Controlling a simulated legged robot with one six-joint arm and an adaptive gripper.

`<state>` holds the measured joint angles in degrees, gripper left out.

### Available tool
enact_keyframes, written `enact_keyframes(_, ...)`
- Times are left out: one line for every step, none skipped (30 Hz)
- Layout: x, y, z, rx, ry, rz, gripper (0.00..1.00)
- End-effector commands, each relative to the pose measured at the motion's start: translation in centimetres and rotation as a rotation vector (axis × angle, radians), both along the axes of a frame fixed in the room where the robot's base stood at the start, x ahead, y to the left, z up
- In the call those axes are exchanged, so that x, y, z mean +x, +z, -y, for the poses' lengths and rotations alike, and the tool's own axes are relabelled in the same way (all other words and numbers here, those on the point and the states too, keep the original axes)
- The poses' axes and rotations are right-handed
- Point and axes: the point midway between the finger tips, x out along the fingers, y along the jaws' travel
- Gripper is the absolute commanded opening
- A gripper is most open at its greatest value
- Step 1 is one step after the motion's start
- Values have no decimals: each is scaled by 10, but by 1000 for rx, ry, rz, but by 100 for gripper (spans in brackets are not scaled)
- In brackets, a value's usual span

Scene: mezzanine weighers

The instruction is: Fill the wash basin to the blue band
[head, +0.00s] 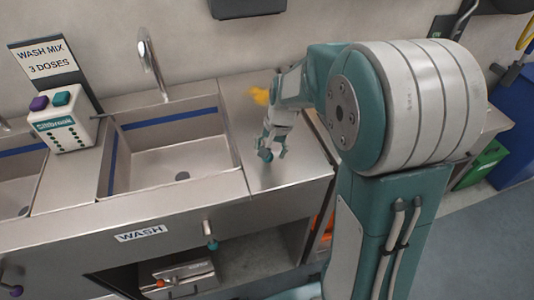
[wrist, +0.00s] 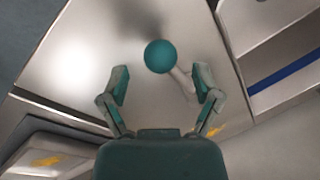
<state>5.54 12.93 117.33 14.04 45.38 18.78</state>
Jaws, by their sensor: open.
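The wash basin (head: 172,155) is a steel sink with a blue band (head: 167,118) around its inner wall. My gripper (head: 274,153) is open over the counter right of the basin. A teal ball knob (wrist: 160,56) on a pale stem is ahead of and between the open fingers (wrist: 161,72) in the wrist view; it also shows by the fingertips in the head view (head: 266,155). Contact cannot be told. A teal-knobbed lever (head: 211,243) is on the front panel near the WASH label (head: 139,233).
A white dispenser (head: 67,127) with purple and teal buttons stands left of the basin, before a "WASH MIX 3 DOSES" sign (head: 46,63). An orange-knobbed box (head: 178,279) sits on the shelf below.

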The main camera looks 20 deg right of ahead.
Motion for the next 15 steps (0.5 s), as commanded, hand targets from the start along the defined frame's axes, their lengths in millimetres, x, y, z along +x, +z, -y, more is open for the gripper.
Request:
enact_keyframes(1,-8,-2,0,0,-2,81)
enact_keyframes(1,-11,-3,-1,0,-3,81)
enact_keyframes(1,-15,-5,-2,1,-3,81)
enact_keyframes(2,-18,-6,-3,1,-2,81)
enact_keyframes(2,-20,-7,-4,2,-2,81)
enact_keyframes(2,-22,-8,-4,2,-1,81)
enact_keyframes(2,-23,-8,-5,2,0,81)
enact_keyframes(2,-23,-9,-5,2,0,81)
enact_keyframes(2,-24,-10,-6,1,1,81)
enact_keyframes(2,-24,-10,-6,1,1,81)
enact_keyframes(2,-24,-10,-6,1,1,81)
enact_keyframes(3,-24,-10,-6,1,1,81)
enact_keyframes(3,-24,-9,-6,1,1,81)
enact_keyframes(3,-24,-9,-4,1,1,81)
enact_keyframes(3,-24,-8,-4,1,1,81)
